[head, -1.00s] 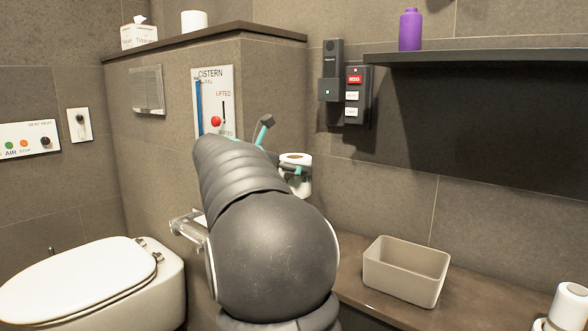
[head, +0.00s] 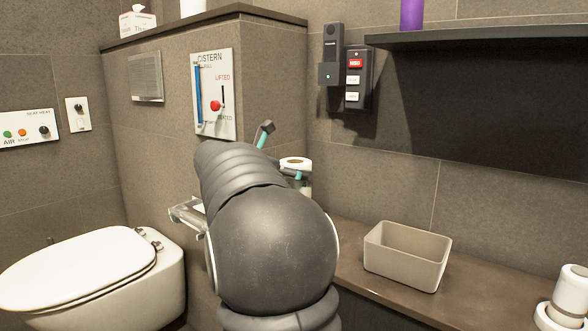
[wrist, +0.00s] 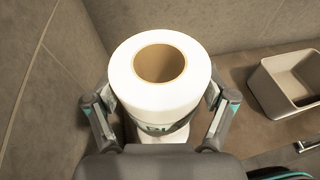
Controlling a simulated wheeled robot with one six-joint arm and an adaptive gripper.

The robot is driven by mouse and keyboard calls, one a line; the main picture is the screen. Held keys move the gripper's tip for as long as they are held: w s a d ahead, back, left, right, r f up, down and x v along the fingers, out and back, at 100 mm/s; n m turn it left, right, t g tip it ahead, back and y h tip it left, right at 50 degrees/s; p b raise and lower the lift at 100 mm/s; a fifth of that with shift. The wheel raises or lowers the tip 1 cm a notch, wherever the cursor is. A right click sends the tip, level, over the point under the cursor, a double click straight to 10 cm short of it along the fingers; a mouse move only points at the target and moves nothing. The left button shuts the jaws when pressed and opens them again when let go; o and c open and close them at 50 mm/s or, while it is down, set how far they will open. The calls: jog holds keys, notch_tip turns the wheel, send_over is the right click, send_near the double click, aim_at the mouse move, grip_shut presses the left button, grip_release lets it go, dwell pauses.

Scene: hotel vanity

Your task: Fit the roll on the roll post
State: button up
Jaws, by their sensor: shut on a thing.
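A white paper roll (wrist: 122,90) with a brown cardboard core fills the middle of the wrist view, its open core facing the camera. A printed band with green lettering shows low on its side. My gripper (wrist: 160,96) is shut on the roll, with one finger on each side. In the head view the roll (head: 297,163) shows upright behind my arm, partly hidden by it and by a finger. A pale bracket (head: 187,213) sticks out left of my arm, partly hidden. I cannot tell whether it is the roll post.
A beige open bin (head: 405,262) stands on the brown counter (head: 350,255), right of my arm; it also shows in the wrist view (wrist: 285,88). A white object on a round base (head: 565,300) stands far right. A toilet (head: 90,275) is at left. A dark shelf (head: 480,38) overhangs the counter.

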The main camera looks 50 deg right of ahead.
jog(key=shift+f, duration=3.9)
jog(key=o, duration=1)
jog(key=shift+o, duration=0.2)
jog(key=w+a, duration=0.1)
jog(key=a, duration=1.2)
jog(key=shift+w, duration=0.2)
jog(key=shift+r, duration=0.1)
